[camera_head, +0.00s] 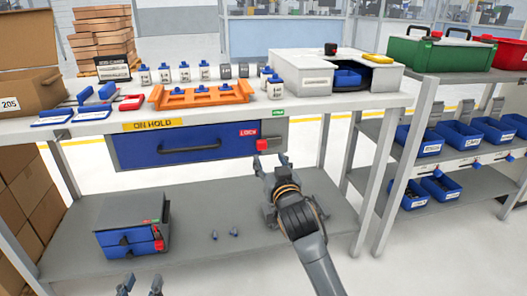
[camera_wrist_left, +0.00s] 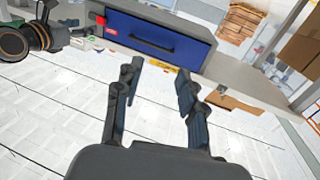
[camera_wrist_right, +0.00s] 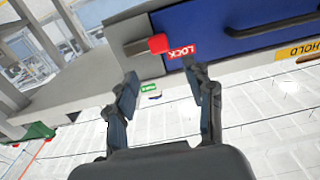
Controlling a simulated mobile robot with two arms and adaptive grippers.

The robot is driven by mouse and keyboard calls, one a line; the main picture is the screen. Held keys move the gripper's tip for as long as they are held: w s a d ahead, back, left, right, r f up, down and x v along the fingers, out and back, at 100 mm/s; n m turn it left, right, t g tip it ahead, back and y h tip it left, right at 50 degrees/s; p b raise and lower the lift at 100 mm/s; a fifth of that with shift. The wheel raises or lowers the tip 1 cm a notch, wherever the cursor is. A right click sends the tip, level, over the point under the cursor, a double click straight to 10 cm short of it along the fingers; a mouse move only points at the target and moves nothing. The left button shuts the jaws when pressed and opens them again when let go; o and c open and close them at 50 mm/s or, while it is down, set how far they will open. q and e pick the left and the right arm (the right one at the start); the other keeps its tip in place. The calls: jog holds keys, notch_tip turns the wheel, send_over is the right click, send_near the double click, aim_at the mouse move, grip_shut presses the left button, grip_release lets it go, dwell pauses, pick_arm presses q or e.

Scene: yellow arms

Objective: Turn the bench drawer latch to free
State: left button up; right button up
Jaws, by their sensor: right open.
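The blue bench drawer (camera_head: 180,147) hangs shut under the bench top, with a dark handle. At its right end is a red latch (camera_head: 262,145), beside the red LOCK label (camera_head: 248,133). The latch also shows in the right wrist view (camera_wrist_right: 158,43), touching or nearly touching that label, with a metal piece beside it. A green label (camera_head: 278,112) is on the bench edge. My right gripper (camera_head: 270,162) is open and empty, just below and in front of the latch. My left gripper (camera_wrist_left: 158,72) is open and empty, low and away from the drawer.
The bench top (camera_head: 60,132) carries an orange rack (camera_head: 200,96), bottles and a white box (camera_head: 300,75). A small blue drawer unit (camera_head: 130,225) and two small parts stand on the lower shelf (camera_head: 190,270). A second rack (camera_head: 455,190) with blue bins stands right.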

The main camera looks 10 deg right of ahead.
aim_at(262, 145)
jog(key=w+b, duration=0.1)
jog(key=w, duration=0.6)
jog(key=shift+w+b, duration=0.1)
jog(key=shift+b, duration=0.3)
jog(key=shift+w, duration=0.5)
pick_arm(q)
notch_tip(262, 145, up, 9)
jog(key=s+t+h, duration=0.2)
jog(key=t, duration=0.4)
jog(key=shift+s+d+r, duration=0.15)
jog(key=shift+d, duration=0.2)
pick_arm(e)
grip_shut()
